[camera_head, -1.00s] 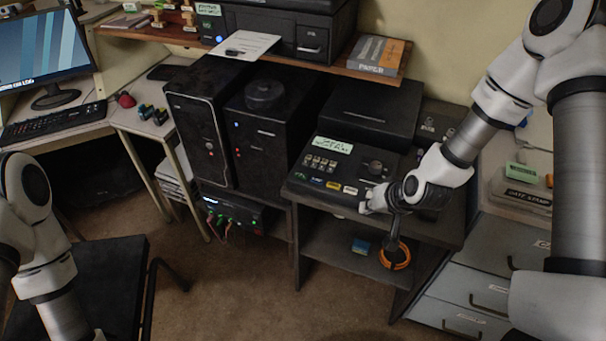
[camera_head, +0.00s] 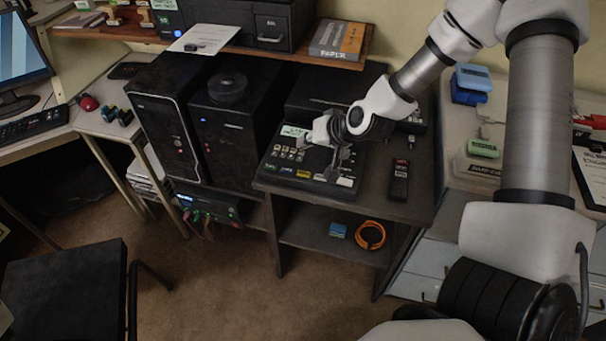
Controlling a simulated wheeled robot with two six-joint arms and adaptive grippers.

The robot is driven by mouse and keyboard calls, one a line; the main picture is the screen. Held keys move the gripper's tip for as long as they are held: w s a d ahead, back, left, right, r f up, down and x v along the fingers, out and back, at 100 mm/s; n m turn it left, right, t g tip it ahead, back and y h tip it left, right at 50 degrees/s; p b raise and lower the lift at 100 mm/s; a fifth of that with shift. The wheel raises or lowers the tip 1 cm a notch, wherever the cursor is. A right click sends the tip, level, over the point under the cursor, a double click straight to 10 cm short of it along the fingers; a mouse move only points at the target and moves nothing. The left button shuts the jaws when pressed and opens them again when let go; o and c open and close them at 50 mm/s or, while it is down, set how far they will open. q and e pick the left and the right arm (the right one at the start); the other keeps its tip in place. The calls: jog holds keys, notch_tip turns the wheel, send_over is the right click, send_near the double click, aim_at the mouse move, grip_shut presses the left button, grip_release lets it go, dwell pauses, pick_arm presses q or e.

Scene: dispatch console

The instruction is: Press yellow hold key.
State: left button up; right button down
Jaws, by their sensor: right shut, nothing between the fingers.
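The dark console (camera_head: 262,178) stands on a small dark table. Along its front edge is a row of colored keys, with the yellow key (camera_head: 303,174) between a dark blue one and a pale one. My right gripper (camera_head: 332,174) is shut and empty. It points down over the right part of the console, to the right of the yellow key. I cannot tell if its tips touch the panel. The yellow key shows uncovered. My left gripper is out of view.
A black handset (camera_head: 399,180) lies right of the console. Two black computer towers (camera_head: 168,125) stand to its left. A shelf with a paper box (camera_head: 338,40) is above. An orange ring (camera_head: 371,235) and a blue box (camera_head: 338,230) sit on the lower shelf.

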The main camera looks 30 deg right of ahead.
aim_at(306, 174)
notch_tip(306, 174, down, 8)
jog(key=b, duration=0.6)
jog(key=shift+b, duration=0.3)
dwell(0.7)
jog(key=shift+f, duration=0.35)
jog(key=shift+f+b, duration=0.3)
jog(key=shift+b, duration=0.25)
dwell(0.5)
jog(key=shift+r+p, duration=0.75)
jog(key=shift+r, duration=0.05)
notch_tip(306, 174, up, 5)
jog(key=p, duration=0.5)
